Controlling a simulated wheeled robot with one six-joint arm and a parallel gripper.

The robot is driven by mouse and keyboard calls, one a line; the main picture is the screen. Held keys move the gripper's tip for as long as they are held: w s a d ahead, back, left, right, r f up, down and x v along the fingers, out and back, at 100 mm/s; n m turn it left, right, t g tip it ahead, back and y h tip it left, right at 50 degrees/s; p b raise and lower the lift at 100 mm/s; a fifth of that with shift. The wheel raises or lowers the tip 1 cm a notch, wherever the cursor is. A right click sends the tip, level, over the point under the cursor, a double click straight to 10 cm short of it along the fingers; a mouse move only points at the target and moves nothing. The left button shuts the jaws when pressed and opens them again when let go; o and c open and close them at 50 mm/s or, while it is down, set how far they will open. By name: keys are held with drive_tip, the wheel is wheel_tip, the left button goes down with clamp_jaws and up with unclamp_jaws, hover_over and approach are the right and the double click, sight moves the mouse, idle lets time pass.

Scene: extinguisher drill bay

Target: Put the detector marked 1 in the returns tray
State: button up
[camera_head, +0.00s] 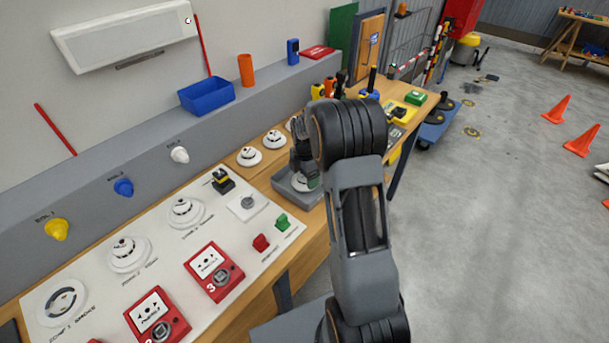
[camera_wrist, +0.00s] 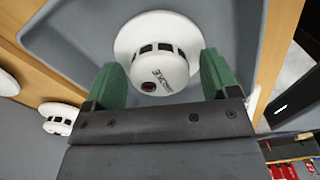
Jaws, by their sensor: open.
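A white round smoke detector (camera_wrist: 160,55) lies in the grey tray (camera_wrist: 75,32) in the wrist view, with dark side slots and a small dark red spot. Some lettering shows on it, but I cannot read a number. In the head view the same grey tray (camera_head: 284,192) sits on the wooden bench, with the detector mostly hidden by my gripper (camera_head: 306,176). My gripper's green fingers (camera_wrist: 159,78) are open, one on each side of the detector. I cannot tell whether they touch it.
More white detectors stand on the bench (camera_head: 248,156) behind the tray. A white panel (camera_head: 150,210) at left holds detectors, red call points (camera_head: 213,271) and a base ring (camera_head: 62,302). A blue bin (camera_head: 207,95) sits on the ledge. Open floor lies at right.

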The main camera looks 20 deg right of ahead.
wheel_tip(320, 180, up, 12)
drive_tip(key=b, duration=0.1)
drive_tip(key=s+a+r+m+t, duration=0.2)
drive_tip(key=s+a+r+m, duration=0.4)
drive_tip(key=s+m, duration=0.35)
drive_tip(key=s+a+f+m+t, duration=0.1)
drive_tip(key=s+a+m, duration=0.1)
drive_tip(key=s+m, duration=0.3)
drive_tip(key=s+a+f+m+t, duration=0.1)
drive_tip(key=s+a+m, duration=0.1)
drive_tip(key=s+m, duration=0.3)
drive_tip(key=shift+s+a, duration=0.3)
drive_tip(key=shift+s, duration=0.95)
drive_tip(key=shift+m, duration=0.25)
